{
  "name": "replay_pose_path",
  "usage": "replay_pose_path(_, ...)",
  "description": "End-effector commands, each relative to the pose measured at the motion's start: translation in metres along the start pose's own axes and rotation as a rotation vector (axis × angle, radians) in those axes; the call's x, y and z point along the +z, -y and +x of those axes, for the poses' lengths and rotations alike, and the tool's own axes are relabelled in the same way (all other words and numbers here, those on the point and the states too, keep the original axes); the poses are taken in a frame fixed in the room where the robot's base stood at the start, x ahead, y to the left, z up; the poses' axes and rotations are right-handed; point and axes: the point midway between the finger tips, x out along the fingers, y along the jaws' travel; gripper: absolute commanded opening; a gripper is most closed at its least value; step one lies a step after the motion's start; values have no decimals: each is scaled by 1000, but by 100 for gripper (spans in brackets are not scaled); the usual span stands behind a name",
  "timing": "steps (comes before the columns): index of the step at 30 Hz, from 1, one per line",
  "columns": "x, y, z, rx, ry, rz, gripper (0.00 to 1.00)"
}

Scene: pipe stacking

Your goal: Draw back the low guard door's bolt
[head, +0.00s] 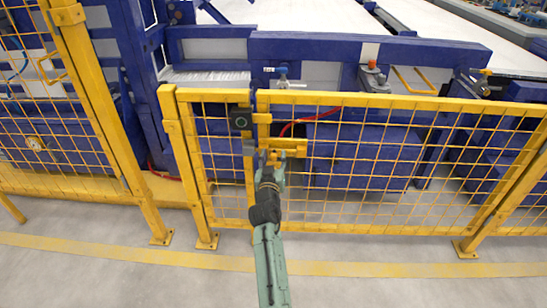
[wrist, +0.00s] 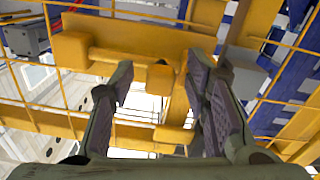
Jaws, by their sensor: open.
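The low guard door (head: 400,101) is a yellow frame with wire mesh, standing upright beside a narrower mesh panel. Its yellow bolt (head: 290,143) sits near the door's left edge, below the top rail. In the wrist view the bolt's rod (wrist: 125,57) runs across a yellow plate, with a small square knob (wrist: 160,79) near its right part. My gripper (head: 272,157) is open in front of the bolt; in the wrist view its fingers (wrist: 157,88) stand on either side of the knob. I cannot tell whether either finger touches it.
Blue machinery (head: 360,155) stands behind the mesh. The grey floor (head: 400,285) with a yellow stripe is clear in front.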

Motion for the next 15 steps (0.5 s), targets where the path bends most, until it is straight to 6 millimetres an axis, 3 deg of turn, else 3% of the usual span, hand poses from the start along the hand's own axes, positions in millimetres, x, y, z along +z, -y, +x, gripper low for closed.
replay_pose_path(8,0,0,2,0,-1,0,43)
replay_pose_path(15,0,0,2,0,0,1,28)
